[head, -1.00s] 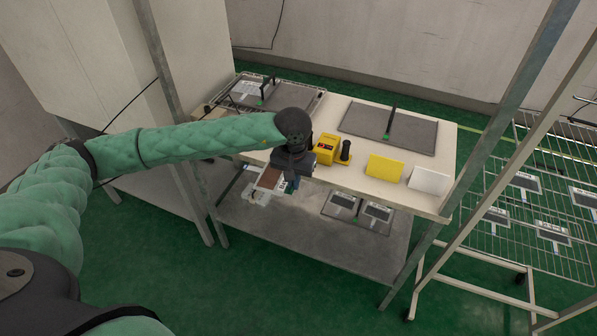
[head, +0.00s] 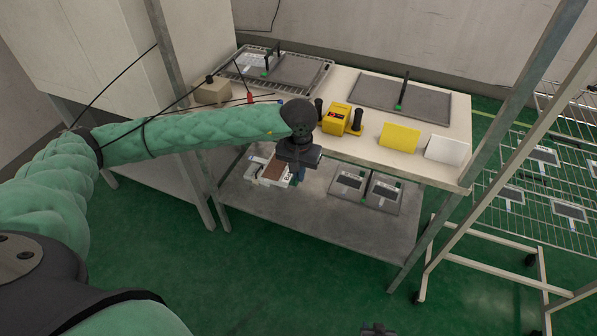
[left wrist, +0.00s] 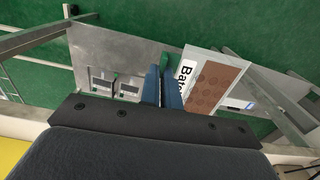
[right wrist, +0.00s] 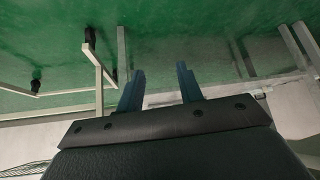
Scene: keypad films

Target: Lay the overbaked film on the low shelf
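The overbaked film, a white-edged card with a brown patch of darker circles (left wrist: 213,85) and a "Batch" label, sits beside my left fingers; its brown part also shows in the head view (head: 275,169). My left gripper (left wrist: 162,75) has its fingers almost together, apparently on the film's near edge; the exact grip is hidden. In the head view my left gripper (head: 297,176) hangs at the table's front edge, above the low shelf (head: 310,215). My right gripper (right wrist: 160,75) is open and empty, over the floor.
Two dark films on grey plates (head: 365,188) lie on the low shelf. White items lie at its left. The table top (head: 345,85) holds a yellow device (head: 336,118), a yellow card (head: 399,138) and a white card (head: 446,149). A wire rack (head: 530,205) stands right. The shelf's front is bare.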

